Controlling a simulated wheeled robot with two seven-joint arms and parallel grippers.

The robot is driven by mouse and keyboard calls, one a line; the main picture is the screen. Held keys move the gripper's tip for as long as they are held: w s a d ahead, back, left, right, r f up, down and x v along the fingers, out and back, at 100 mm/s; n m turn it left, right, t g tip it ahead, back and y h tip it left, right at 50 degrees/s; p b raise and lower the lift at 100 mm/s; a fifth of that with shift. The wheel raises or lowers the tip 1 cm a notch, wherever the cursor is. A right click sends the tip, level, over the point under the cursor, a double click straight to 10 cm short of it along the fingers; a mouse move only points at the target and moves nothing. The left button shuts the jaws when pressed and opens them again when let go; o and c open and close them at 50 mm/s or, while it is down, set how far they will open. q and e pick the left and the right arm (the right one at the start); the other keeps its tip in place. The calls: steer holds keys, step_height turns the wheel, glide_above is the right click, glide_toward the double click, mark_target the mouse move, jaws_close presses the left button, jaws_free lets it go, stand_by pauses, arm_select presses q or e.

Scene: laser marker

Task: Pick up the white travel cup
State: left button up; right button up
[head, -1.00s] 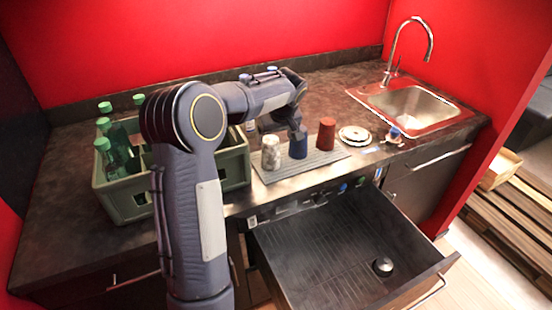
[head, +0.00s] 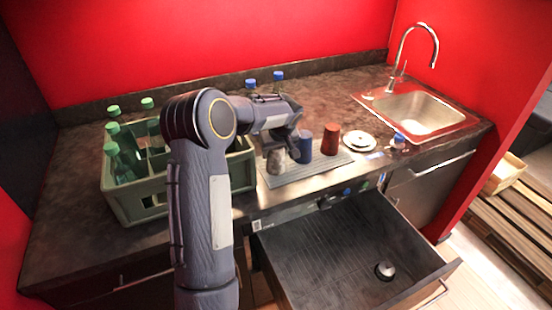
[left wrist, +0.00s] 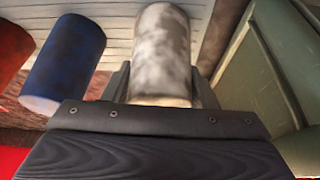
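The white travel cup (head: 275,161), mottled white and grey, stands upright on a grey ribbed mat (head: 300,174) at the counter's front. My left gripper (head: 284,149) is over it and hides its upper part in the head view. In the left wrist view the white cup (left wrist: 161,55) lies between the two fingers of my left gripper (left wrist: 161,82), one on each side. The fingers look open, with little room beside the cup. My right gripper is not in view.
A blue cup (head: 304,143) stands close right of the white one, then a red cup (head: 331,140). A green crate (head: 132,207) with bottles is left. A drawer (head: 325,250) hangs open below. White plates (head: 359,141) and a sink (head: 425,111) are right.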

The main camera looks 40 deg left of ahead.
arm_select(q)
steer(key=c, duration=0.4)
steer(key=shift+r, duration=0.1)
